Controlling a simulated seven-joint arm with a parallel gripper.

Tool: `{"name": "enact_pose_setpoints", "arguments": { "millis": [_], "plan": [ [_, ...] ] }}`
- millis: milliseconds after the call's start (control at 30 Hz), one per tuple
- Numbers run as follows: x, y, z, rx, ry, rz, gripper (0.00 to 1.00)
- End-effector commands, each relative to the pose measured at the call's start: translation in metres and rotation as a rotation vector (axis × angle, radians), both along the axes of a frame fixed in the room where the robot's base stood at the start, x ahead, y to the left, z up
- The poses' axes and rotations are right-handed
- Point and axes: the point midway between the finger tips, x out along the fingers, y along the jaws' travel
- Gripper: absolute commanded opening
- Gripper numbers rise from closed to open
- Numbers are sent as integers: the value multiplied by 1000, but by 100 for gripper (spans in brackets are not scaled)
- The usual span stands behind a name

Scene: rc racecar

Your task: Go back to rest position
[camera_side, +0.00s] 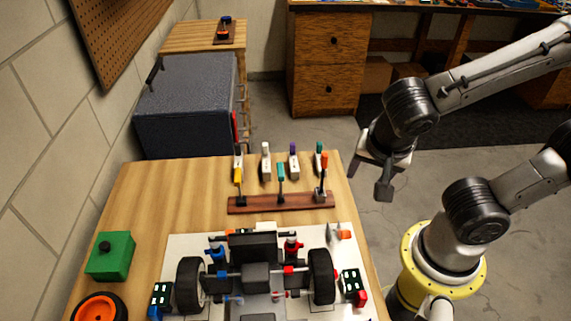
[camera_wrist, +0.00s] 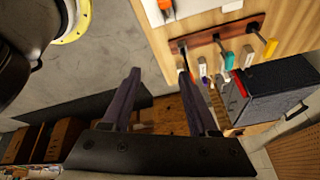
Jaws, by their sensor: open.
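My gripper (camera_side: 380,175) is open and empty. In the side view it hangs in the air to the right of the wooden table (camera_side: 150,200), beyond its right edge and apart from everything on it. In the wrist view my gripper's two dark fingers (camera_wrist: 163,98) are spread, with floor and distant furniture seen between and around them. The racecar chassis (camera_side: 255,275) with two black front wheels sits on a white plate (camera_side: 185,250) on the table; its near part is cut off by the frame.
A wooden rack (camera_side: 305,203) holds several coloured-handled tools; it also shows in the wrist view (camera_wrist: 215,36). Several more stand behind it. A green box (camera_side: 110,256) and an orange-rimmed wheel (camera_side: 97,309) are at left. A dark grey case (camera_side: 185,100) stands behind. The floor (camera_side: 300,125) around my gripper is open.

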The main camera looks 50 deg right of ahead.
Motion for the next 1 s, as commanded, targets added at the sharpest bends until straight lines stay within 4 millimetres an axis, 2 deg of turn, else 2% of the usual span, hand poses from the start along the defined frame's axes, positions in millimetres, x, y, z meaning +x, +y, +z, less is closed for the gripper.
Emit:
{"name": "enact_pose_setpoints", "arguments": {
  "millis": [33, 200, 400, 567, 700, 900, 1000],
  "plan": [
    [-1, -12, 9, 29, -1, -30, 60],
    [-9, -38, 36, 107, 3, 24, 60],
    [-19, -52, 58, 126, -24, 235, 60],
    [-24, -53, 71, 85, -53, 463, 60],
    [-26, -47, 77, 15, -65, 711, 60],
    [-26, -36, 75, -85, -38, 1029, 60],
    [-25, -35, 76, -125, -26, 1119, 60]
  ]
}}
